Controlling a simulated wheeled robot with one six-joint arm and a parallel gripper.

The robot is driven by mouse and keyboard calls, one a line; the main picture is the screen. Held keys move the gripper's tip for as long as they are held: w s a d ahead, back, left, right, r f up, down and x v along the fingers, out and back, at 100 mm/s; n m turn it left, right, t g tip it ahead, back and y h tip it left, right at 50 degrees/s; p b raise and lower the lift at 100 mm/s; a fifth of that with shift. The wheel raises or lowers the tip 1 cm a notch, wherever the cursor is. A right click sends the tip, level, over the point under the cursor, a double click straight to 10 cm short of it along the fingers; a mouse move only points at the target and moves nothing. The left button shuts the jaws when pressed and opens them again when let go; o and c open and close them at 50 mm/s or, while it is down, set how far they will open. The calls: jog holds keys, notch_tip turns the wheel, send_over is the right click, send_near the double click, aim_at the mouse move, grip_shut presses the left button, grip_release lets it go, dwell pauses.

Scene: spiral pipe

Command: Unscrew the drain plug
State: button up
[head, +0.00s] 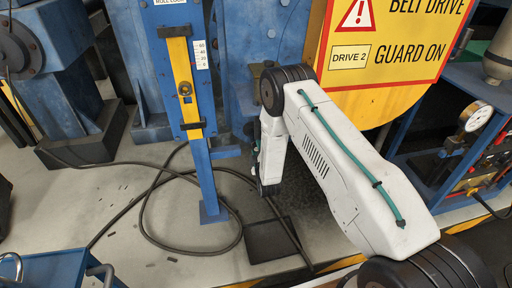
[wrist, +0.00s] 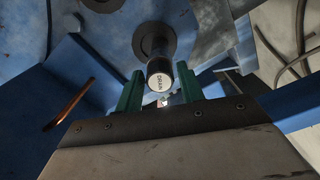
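The drain plug (wrist: 158,76) is a dark cylinder with a pale end face marked DRAIN, in the upper middle of the wrist view. It projects from a dark round collar (wrist: 153,40) on a blue surface. My gripper (wrist: 160,72) has two green fingers, standing apart on either side of the plug's outer end. The fingers look open, with no clear contact on the plug; how deep it sits between them is hard to tell. In the head view my white arm hides the plug and the gripper fingers.
A blue post (head: 203,165) with a yellow level gauge stands left of my arm. A yellow belt drive guard (head: 390,45) is at the upper right. A hose (head: 145,210) loops over the floor near a dark floor plate (head: 270,240). A copper-coloured rod (wrist: 68,103) shows at left in the wrist view.

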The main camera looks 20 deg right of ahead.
jog(key=m, duration=1.3)
jog(key=shift+m, duration=0.3)
grip_shut()
jog(key=n, duration=2.2)
jog(key=shift+n, duration=0.4)
jog(key=n, duration=0.7)
